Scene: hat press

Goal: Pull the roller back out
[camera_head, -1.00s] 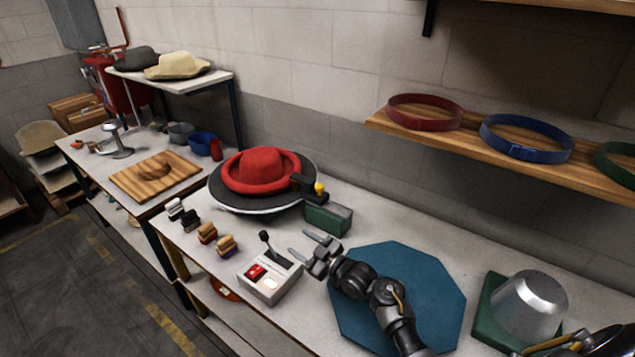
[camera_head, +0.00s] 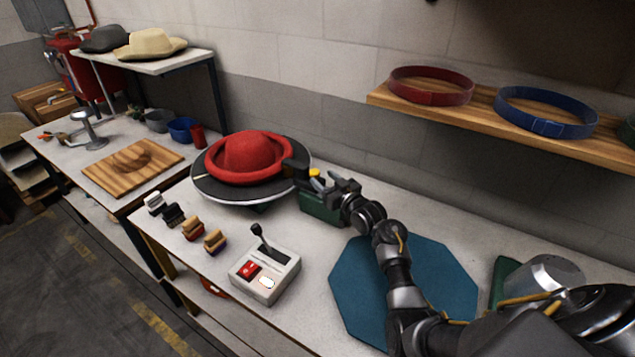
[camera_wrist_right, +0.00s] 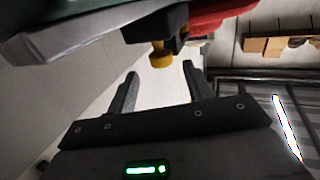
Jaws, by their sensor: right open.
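The roller (camera_head: 296,163) is a black block with a yellow knob (camera_head: 315,174), mounted on a green base (camera_head: 322,208). It sits at the right edge of the red hat (camera_head: 250,157), against or very near the brim; exact contact is hidden. The hat lies on a dark round turntable (camera_head: 215,190). My right gripper (camera_head: 327,183) is open and empty, right beside the knob. In the right wrist view the knob (camera_wrist_right: 161,58) hangs just beyond and between the open fingers (camera_wrist_right: 160,80), apart from them. My left gripper is out of view.
A control box (camera_head: 265,275) with lever and red button stands in front. Several small brushes (camera_head: 190,228) line the front edge. A blue octagonal mat (camera_head: 350,290) lies under my right arm. A shelf with bands (camera_head: 480,110) overhangs the back right.

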